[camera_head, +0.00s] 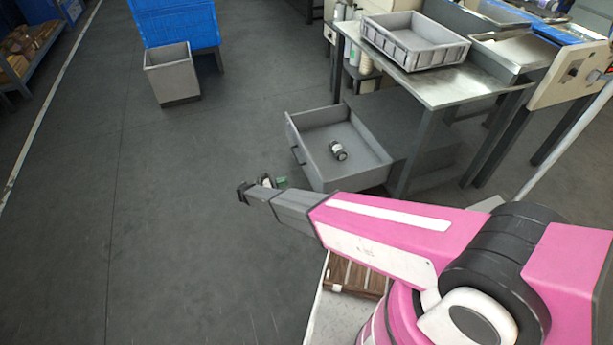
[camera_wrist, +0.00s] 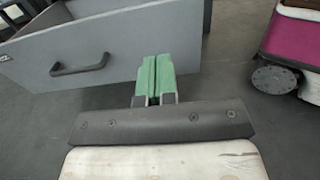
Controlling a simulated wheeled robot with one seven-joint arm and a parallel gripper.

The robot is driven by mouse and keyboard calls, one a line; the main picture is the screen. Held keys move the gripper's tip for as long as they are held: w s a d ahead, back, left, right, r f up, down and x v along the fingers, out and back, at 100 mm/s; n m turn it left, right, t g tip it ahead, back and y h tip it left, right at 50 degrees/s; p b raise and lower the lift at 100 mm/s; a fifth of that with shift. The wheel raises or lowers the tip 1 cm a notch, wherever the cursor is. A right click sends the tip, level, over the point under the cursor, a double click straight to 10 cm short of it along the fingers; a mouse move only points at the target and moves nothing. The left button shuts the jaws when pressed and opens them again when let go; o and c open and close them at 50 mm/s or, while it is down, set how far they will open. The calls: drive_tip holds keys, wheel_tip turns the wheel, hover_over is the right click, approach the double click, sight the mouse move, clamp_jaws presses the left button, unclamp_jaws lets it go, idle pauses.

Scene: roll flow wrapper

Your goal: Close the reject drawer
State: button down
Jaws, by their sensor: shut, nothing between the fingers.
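The reject drawer (camera_head: 318,172) is a grey box pulled out from a dark cabinet (camera_head: 405,125) under the metal table. A small jar with a dark lid (camera_head: 338,150) lies inside it. In the wrist view, the drawer front (camera_wrist: 120,40) fills the upper left, with a dark bar handle (camera_wrist: 80,66) left of my fingers. My gripper (camera_wrist: 155,62) is shut and empty, its green fingertips close in front of the right part of the drawer front. I cannot tell whether they touch it.
A metal table (camera_head: 440,88) with a grey crate (camera_head: 415,52) stands over the cabinet. A grey bin (camera_head: 173,77) stands beside a blue container (camera_head: 175,24) at the back. A shelf (camera_head: 30,50) is at far left. The floor left of the drawer is clear.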

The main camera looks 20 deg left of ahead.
sight(317, 172)
drive_tip(key=x, duration=1.4)
drive_tip(key=x, duration=3.6)
drive_tip(key=shift+w, duration=0.2)
drive_tip(key=shift+w+d, duration=0.1)
drive_tip(key=shift+d, duration=0.05)
